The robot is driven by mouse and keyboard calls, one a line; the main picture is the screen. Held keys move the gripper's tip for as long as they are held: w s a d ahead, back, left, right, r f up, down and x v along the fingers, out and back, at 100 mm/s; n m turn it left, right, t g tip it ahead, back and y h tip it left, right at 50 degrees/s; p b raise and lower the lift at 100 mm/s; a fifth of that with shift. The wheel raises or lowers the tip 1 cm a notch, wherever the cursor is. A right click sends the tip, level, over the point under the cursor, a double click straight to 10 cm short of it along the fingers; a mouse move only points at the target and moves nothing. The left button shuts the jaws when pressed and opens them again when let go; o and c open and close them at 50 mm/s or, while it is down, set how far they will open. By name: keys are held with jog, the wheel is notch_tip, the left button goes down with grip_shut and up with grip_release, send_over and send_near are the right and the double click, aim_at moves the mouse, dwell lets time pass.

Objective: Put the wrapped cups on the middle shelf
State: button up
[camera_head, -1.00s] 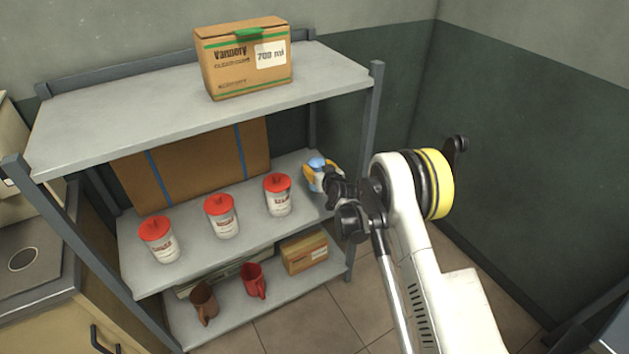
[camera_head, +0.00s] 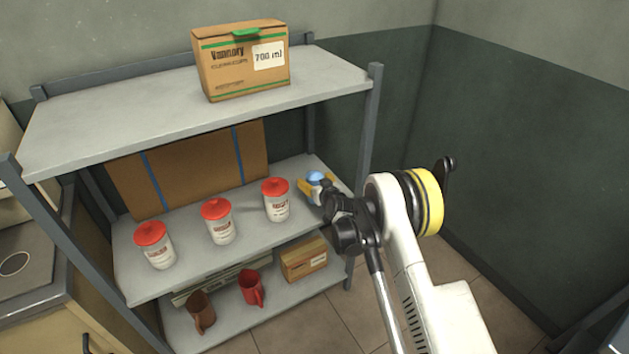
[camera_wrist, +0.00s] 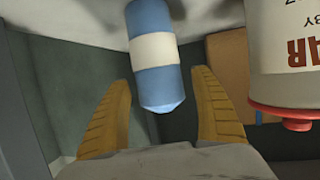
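The wrapped cups (camera_head: 315,177) are a blue stack with a white band. They stand at the right end of the middle shelf (camera_head: 185,252), right of the jars. The wrist view, which is upside down, shows the wrapped cups (camera_wrist: 155,85) upright, with their base at the pale shelf surface. My gripper (camera_head: 317,188) is around them from the front right. Its yellow fingers are spread on both sides, with a visible gap at each side in the wrist view. Whether the base rests fully on the shelf is hard to see.
Several white jars with red lids stand on the middle shelf; the nearest (camera_head: 276,204) is left of my gripper. A large cardboard box (camera_head: 195,165) is behind them. A carton (camera_head: 245,72) sits on the top shelf. Mugs and a small box (camera_head: 303,260) are on the bottom shelf.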

jog(key=shift+r, duration=0.2)
jog(key=p+v, duration=0.4)
jog(key=v, duration=0.8)
jog(key=s+d+r+g+h, duration=0.15)
jog(key=d+r, duration=0.25)
jog(key=r, duration=0.9)
jog(key=s+d+r+m+g+h, duration=0.1)
jog(key=s+d+r, duration=0.3)
jog(key=s+r, duration=0.2)
jog(key=s+d+r+m, duration=0.1)
jog(key=s+d+r, duration=0.2)
jog(key=s+r, duration=0.25)
jog(key=s+d+m+g+h, duration=0.1)
jog(key=s+d, duration=0.2)
jog(key=s, duration=0.6)
jog(key=s+d+r+g+h, duration=0.1)
jog(key=s+d, duration=0.2)
jog(key=s, duration=0.6)
jog(key=s+d+m+g+h, duration=0.1)
jog(key=s+d, duration=0.3)
jog(key=s, duration=0.5)
jog(key=shift+s+r+m, duration=0.2)
jog(key=shift+m, duration=0.1)
